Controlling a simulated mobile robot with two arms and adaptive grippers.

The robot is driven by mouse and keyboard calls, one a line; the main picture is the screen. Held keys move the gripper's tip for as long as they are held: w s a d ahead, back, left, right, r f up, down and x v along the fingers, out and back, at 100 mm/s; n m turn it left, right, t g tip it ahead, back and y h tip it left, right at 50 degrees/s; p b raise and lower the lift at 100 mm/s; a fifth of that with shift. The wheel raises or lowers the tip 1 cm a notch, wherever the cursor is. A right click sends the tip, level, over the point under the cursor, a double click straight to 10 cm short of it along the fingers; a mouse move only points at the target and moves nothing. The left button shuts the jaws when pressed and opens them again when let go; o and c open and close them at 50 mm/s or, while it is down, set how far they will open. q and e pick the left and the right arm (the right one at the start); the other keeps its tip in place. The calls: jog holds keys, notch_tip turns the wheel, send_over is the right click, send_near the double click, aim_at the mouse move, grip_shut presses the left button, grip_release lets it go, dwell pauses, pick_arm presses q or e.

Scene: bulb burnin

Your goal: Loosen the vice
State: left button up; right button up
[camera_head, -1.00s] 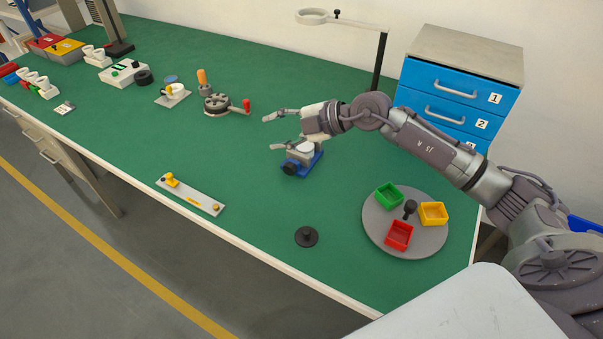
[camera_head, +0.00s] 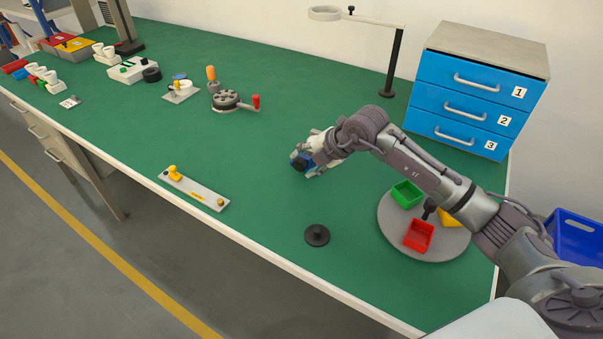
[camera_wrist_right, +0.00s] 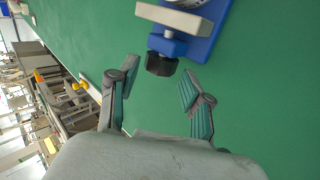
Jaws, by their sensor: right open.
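The vice is small and blue with pale jaws and a black knob at its front. In the head view the vice (camera_head: 300,161) is mostly hidden by my right gripper (camera_head: 309,155). In the right wrist view the vice body (camera_wrist_right: 202,46) is at the top, and its black knob (camera_wrist_right: 161,65) points towards the gripper. My right gripper is open, and the knob sits at the mouth between its two fingertips. No contact with either finger is clear. My left gripper is in neither view.
A round tray (camera_head: 394,240) with coloured bins stands right of the vice. A black disc (camera_head: 317,235) and a grey plate with yellow pieces (camera_head: 193,189) lie near the front edge. A blue drawer unit (camera_head: 474,100) and a magnifier stand (camera_head: 396,65) stand behind. Green table around the vice is clear.

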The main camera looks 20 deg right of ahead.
jog(key=shift+b+x, duration=0.4)
jog(key=shift+x, duration=0.7)
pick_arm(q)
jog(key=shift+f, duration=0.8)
pick_arm(e)
jog(key=c, duration=0.9)
jog(key=shift+r+g+p, duration=0.3)
jog(key=shift+r+p, duration=0.05)
jog(key=shift+p, duration=0.6)
jog(key=shift+w+a+r+g+h+p, duration=0.15)
jog(key=shift+g+h+p, duration=0.45)
jog(key=shift+p, duration=0.35)
jog(key=shift+g+h+p, duration=0.6)
jog(key=shift+g+p, duration=0.2)
jog(key=shift+p, duration=0.1)
pick_arm(q)
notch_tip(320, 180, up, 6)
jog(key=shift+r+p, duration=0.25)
jog(key=shift+p, duration=0.15)
pick_arm(e)
jog(key=shift+w+f+g+h, duration=0.1)
jog(key=shift+f+g+h, duration=0.15)
jog(key=shift+g+h, duration=0.4)
jog(key=shift+g, duration=0.25)
